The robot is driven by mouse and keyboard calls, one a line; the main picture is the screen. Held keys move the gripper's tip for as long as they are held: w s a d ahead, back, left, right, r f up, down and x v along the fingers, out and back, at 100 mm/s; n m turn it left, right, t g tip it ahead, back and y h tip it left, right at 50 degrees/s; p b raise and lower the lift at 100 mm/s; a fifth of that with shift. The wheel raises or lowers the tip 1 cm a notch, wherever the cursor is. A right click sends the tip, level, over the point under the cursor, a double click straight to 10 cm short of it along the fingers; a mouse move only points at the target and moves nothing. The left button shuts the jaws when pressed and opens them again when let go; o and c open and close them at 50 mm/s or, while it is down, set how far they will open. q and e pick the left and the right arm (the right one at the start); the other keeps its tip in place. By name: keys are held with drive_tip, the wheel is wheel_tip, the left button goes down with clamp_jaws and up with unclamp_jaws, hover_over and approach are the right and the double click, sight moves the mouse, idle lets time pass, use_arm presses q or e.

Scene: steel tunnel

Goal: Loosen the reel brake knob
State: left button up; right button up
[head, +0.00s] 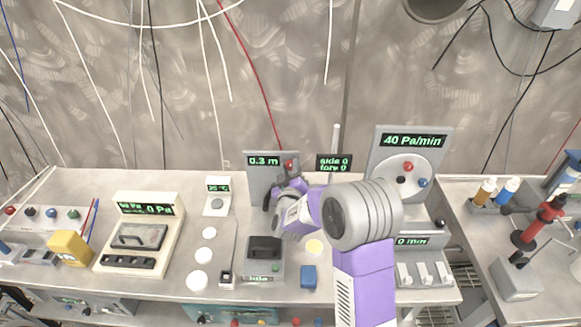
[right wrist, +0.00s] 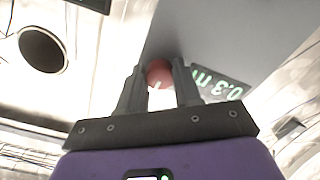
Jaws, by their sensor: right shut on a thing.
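The reel brake knob appears as a red ball-like knob (head: 290,164) on the front of a grey upright unit (head: 257,180) with a green "0.3 m" display. My right gripper (head: 288,178) reaches up to it from below and in front, and its arm hides part of the bench. In the right wrist view the red knob (right wrist: 159,72) sits between the two dark fingers of my right gripper (right wrist: 157,82), which is shut on it. A small white mark shows on the knob there. My left gripper is in neither view.
A "40 Pa/min" panel (head: 413,141) with red, black and blue knobs stands right of my arm. A dark "side 0 fore 0" display (head: 333,163) is just right of the knob. White discs (head: 197,280) and a blue block (head: 309,277) lie in front. Cables hang behind.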

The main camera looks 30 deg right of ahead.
idle(0.4)
drive_tip(key=o, duration=1)
drive_tip(key=shift+o, duration=0.2)
drive_tip(key=shift+s, duration=0.1)
drive_tip(key=v, duration=0.7)
drive_tip(key=shift+s+p, duration=0.2)
drive_tip(key=shift+p, duration=0.15)
drive_tip(key=shift+a, duration=0.1)
